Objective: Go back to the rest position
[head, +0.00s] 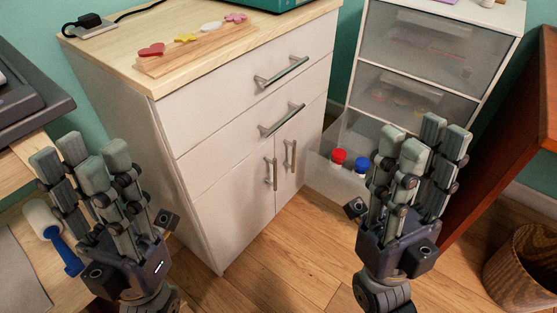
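My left gripper (97,165) is in the lower left of the head view, fingers pointing up and apart, with nothing between them. My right gripper (428,150) is in the lower right, fingers also up and spread, with nothing seen in it. Both are held up in front of a white cabinet (225,140) with a light wood top. The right gripper's fingers cover part of a drawer unit behind it.
The drawer unit (440,45) has an open lower drawer (325,170) holding a red-capped bottle (337,160) and a blue-capped bottle (361,165). A wooden board (195,52) with coloured shapes lies on the cabinet. A roller (45,222) lies at left. A basket (525,270) stands at lower right.

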